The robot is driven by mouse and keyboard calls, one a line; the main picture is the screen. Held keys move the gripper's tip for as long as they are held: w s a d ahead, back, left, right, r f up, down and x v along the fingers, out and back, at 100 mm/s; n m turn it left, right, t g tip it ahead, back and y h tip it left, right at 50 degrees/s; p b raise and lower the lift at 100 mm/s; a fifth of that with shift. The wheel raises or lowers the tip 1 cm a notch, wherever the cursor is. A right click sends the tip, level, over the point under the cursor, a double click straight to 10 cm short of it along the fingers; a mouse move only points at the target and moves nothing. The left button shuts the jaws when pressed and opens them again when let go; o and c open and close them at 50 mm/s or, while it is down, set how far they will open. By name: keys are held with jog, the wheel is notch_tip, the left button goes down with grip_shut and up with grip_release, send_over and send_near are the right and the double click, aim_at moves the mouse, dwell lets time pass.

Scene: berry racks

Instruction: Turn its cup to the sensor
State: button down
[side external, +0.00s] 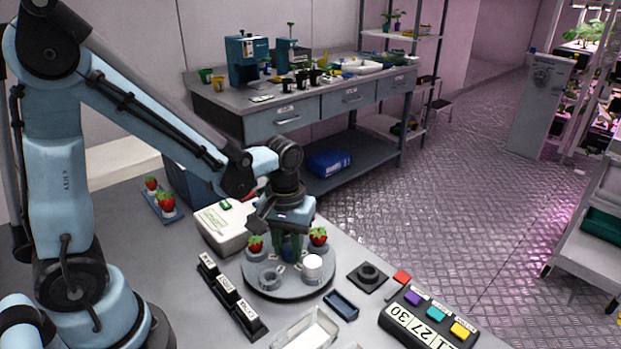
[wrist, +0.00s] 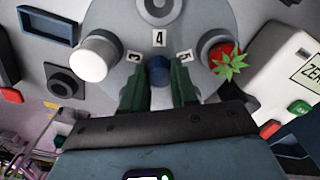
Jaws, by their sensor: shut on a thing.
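The grey round turntable (side external: 290,292) stands on the table and carries cups around its rim. Two hold red strawberries (side external: 255,243) (side external: 318,236); a white cylinder (side external: 312,266) and an empty grey cup (side external: 270,278) sit at the front. The wrist view shows the white cylinder (wrist: 93,59) at left, the empty cup at the top and a strawberry (wrist: 227,59) at right. My gripper (wrist: 158,88) is shut on the blue central knob (wrist: 158,66). The knob is partly hidden by the fingers.
A row of black label blocks (side external: 232,298) lies in front at left. A black square base (side external: 368,276), a blue tray (side external: 341,305) and a button console (side external: 428,320) stand at right.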

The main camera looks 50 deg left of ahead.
jog(key=shift+n, duration=3.6)
jog(key=shift+a+n, duration=0.1)
jog(key=shift+n, duration=3.2)
jog(key=shift+s+n, duration=0.1)
jog(key=shift+n, duration=6.2)
jog(key=shift+s+n, duration=0.1)
jog(key=shift+n, duration=0.4)
jog(key=c, duration=0.9)
grip_release()
jog(key=shift+o, duration=0.2)
